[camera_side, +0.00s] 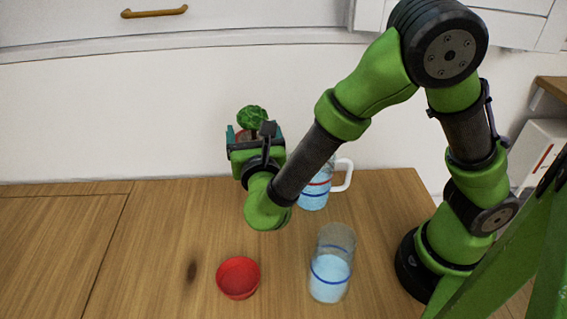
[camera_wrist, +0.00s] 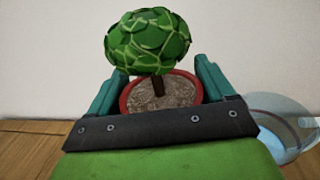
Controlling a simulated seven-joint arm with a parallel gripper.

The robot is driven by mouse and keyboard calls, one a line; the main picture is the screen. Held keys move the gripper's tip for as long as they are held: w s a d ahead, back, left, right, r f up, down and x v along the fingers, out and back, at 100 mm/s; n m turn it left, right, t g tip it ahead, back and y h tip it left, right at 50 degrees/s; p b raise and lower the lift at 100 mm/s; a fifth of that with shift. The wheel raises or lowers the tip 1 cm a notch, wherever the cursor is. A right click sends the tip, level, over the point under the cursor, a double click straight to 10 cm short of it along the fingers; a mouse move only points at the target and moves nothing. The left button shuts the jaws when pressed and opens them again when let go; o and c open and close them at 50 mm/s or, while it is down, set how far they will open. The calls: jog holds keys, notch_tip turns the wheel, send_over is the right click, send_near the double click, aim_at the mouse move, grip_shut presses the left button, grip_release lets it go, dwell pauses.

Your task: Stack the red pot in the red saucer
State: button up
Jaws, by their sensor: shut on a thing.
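The red pot (camera_wrist: 124,101) holds soil and a small round green tree (camera_wrist: 148,42). In the wrist view it sits upright between the two teal fingers of my gripper (camera_wrist: 160,88), which is shut on it. In the side view my gripper (camera_side: 255,137) holds the pot up in the air toward the back of the table, and the arm hides most of the pot. The red saucer (camera_side: 238,278), a small red bowl shape, stands on the table toward the front. It looks empty, and my gripper is well apart from it.
A glass of blue liquid (camera_side: 330,265) with a blue band stands right of the saucer. A jug with a white handle (camera_side: 343,176) stands behind it, partly hidden by my arm. The wooden table (camera_side: 150,240) is clear left of the saucer, apart from a dark spot.

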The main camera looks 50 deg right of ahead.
jog(key=s+a+f+n+t+y, duration=0.1)
jog(key=a+f+n+y, duration=0.15)
jog(key=a, duration=0.45)
send_over(242, 225)
notch_tip(242, 225, down, 5)
jog(key=shift+m+h, duration=0.25)
jog(key=shift+m, duration=0.2)
jog(key=shift+f, duration=2.55)
jog(key=shift+f, duration=0.2)
jog(key=o, duration=1.3)
jog(key=shift+c, duration=0.2)
jog(key=shift+r, duration=0.15)
jog(key=v, duration=1.2)
